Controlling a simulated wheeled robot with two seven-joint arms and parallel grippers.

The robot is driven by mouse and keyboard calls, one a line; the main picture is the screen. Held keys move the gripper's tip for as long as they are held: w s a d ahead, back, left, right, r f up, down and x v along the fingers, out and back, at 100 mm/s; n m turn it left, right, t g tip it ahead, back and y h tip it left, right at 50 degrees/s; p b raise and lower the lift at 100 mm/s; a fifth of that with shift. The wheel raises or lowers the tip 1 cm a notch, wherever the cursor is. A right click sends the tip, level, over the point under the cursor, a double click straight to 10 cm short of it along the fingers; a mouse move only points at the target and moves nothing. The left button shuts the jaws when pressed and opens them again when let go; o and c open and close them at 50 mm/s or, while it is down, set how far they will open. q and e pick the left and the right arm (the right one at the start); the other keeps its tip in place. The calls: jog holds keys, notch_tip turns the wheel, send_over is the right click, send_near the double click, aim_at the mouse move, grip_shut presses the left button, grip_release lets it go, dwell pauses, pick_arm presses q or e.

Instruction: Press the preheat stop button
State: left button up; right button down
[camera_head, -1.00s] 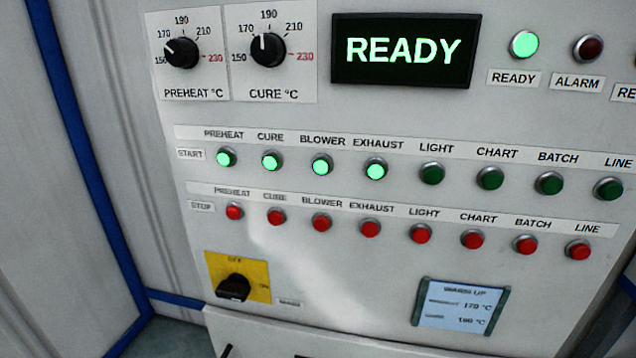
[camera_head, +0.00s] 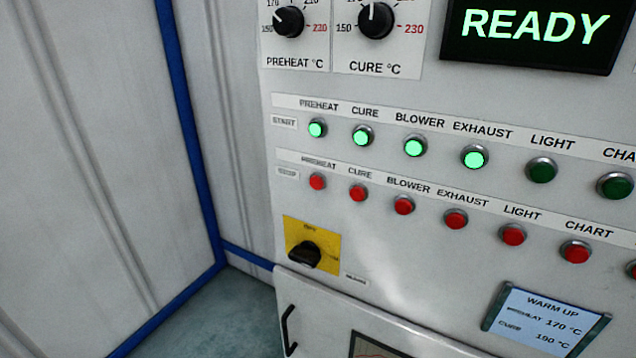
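The red preheat stop button (camera_head: 317,182) is the leftmost of the lower row on the white control panel (camera_head: 420,270). It sits under the PREHEAT label, right of the STOP tag (camera_head: 287,172). The green preheat start button (camera_head: 317,128) is lit directly above it. The preheat dial (camera_head: 288,22) shows at the top of the panel. Neither of my grippers shows in the head view.
Other red stop buttons, such as cure (camera_head: 358,193), run rightward in the row. A black rotary switch on a yellow plate (camera_head: 311,246) is below. A black handle (camera_head: 288,330) sticks out at the bottom. A blue-framed wall (camera_head: 188,110) stands left.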

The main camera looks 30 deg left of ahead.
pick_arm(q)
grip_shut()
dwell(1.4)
